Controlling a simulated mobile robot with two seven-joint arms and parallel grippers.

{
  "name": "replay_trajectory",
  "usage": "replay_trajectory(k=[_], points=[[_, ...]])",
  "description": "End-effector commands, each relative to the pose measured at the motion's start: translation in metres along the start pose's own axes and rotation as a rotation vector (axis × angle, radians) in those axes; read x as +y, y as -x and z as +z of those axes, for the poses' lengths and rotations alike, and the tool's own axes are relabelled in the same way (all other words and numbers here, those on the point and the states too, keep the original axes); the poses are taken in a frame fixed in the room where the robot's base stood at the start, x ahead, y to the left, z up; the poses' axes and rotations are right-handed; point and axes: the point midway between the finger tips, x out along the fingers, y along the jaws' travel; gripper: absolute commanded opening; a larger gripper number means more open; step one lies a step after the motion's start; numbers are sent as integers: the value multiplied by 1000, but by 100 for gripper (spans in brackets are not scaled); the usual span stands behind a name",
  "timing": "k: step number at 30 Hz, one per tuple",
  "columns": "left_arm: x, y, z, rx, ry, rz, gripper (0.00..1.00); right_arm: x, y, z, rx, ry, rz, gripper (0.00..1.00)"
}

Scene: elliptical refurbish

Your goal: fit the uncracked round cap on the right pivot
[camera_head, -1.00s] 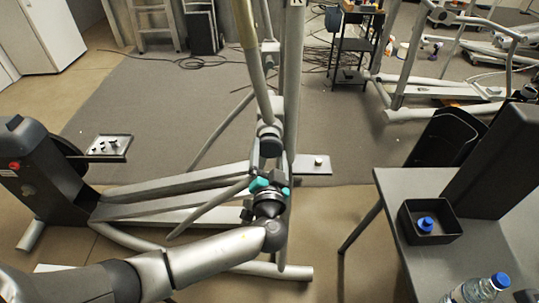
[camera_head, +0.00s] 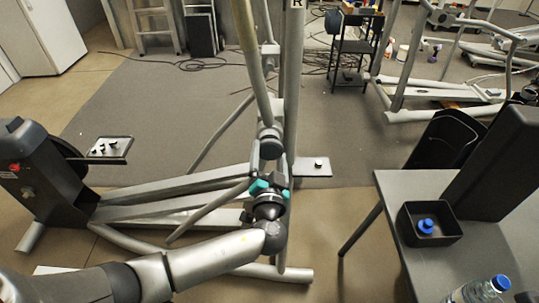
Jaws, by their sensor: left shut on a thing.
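My left gripper (camera_head: 270,187), with teal fingertips, is shut on a small dark piece (camera_head: 272,179), probably a round cap. The fingers hide most of it, so no crack can be made out. The gripper is just below the grey round pivot (camera_head: 270,143) on the machine's upright marked R (camera_head: 296,40). The held piece looks apart from the pivot, but the depth between them is hard to tell. My right gripper is not in view.
A tray (camera_head: 124,141) with several small dark parts is at the left. A pale plate (camera_head: 312,170) with a small knob is behind the upright. A black bin (camera_head: 450,238) holding a blue-topped thing stands on the grey table (camera_head: 400,185) at right, near a bottle (camera_head: 482,291).

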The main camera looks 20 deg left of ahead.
Motion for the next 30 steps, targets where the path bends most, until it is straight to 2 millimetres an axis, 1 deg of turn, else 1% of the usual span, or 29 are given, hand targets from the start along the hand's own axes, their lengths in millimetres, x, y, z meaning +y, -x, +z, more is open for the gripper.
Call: replay_trajectory(k=[8,18,30], points=[[0,0,0,0,0,0,0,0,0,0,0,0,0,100],[1,0,1,0,1,0,0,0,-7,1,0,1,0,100],[0,0,0,0,0,0,0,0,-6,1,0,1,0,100]])
